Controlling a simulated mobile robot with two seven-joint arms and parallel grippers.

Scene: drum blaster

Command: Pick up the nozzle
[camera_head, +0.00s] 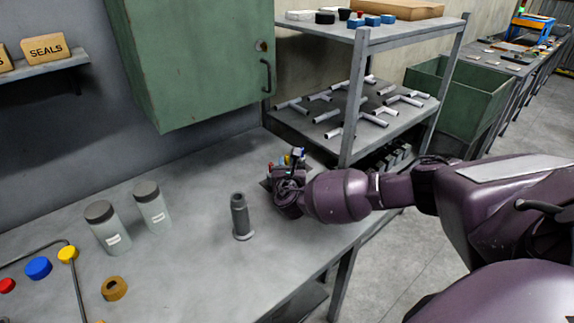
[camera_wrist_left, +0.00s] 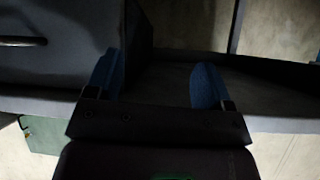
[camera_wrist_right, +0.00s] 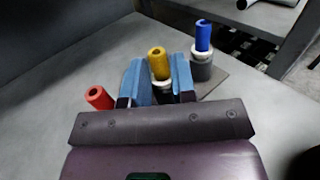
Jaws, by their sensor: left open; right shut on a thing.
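Three coloured tube-like nozzles stand close together in the right wrist view: a red one (camera_wrist_right: 99,97) at left, a yellow one (camera_wrist_right: 159,63) in the middle and a blue one (camera_wrist_right: 202,36) at right. My right gripper (camera_wrist_right: 159,74) is shut on the yellow nozzle, its blue fingers on either side of it. In the head view my right gripper (camera_head: 291,172) is at the bench's right end and mostly hides the nozzles. My left gripper (camera_wrist_left: 156,82) is open and empty; it shows only in the left wrist view.
A grey flanged tube (camera_head: 240,218) stands on the workbench (camera_head: 190,265), left of my right gripper. Two lidded jars (camera_head: 108,229) stand farther left. A green cabinet (camera_head: 190,60) hangs above. A metal shelf rack (camera_head: 355,95) with pipe fittings stands behind right.

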